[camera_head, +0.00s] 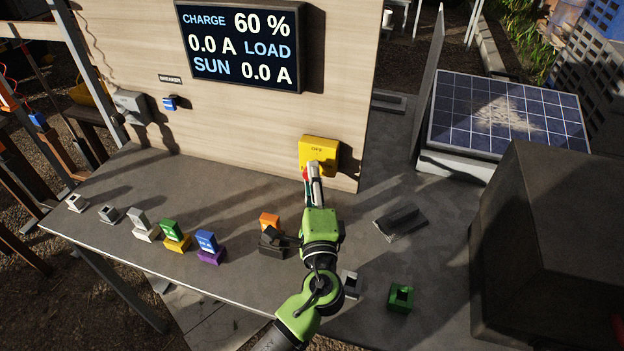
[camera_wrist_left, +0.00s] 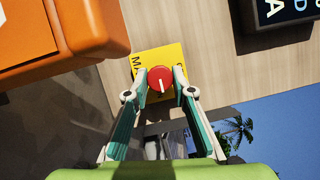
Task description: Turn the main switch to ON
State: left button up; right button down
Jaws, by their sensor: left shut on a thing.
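The main switch is a yellow box (camera_head: 318,146) on the lower right of the wooden panel. In the left wrist view the yellow plate (camera_wrist_left: 143,60) carries a round red knob (camera_wrist_left: 160,77) with a white pointer line, which points down in that picture. My left gripper (camera_head: 311,170) reaches up to the box and is shut on the knob, one finger on each side; it also shows in the left wrist view (camera_wrist_left: 160,84). In the head view the fingers hide most of the knob. Lettering on the plate is only partly readable. My right gripper is not in view.
A display (camera_head: 240,47) on the panel reads charge 60 %, load 0.0 A, sun 0.0 A. Several coloured blocks stand on the grey table (camera_head: 270,290), including a blue one (camera_head: 206,241) and an orange one (camera_head: 268,221). A solar panel (camera_head: 510,112) lies at right.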

pick_arm(q)
jog(key=o, duration=1.1)
jog(key=shift+s, duration=0.1)
jog(key=s+f, duration=0.1)
jog(key=s, duration=1)
jog(key=shift+s+d, duration=0.4)
jog(key=shift+d, duration=0.05)
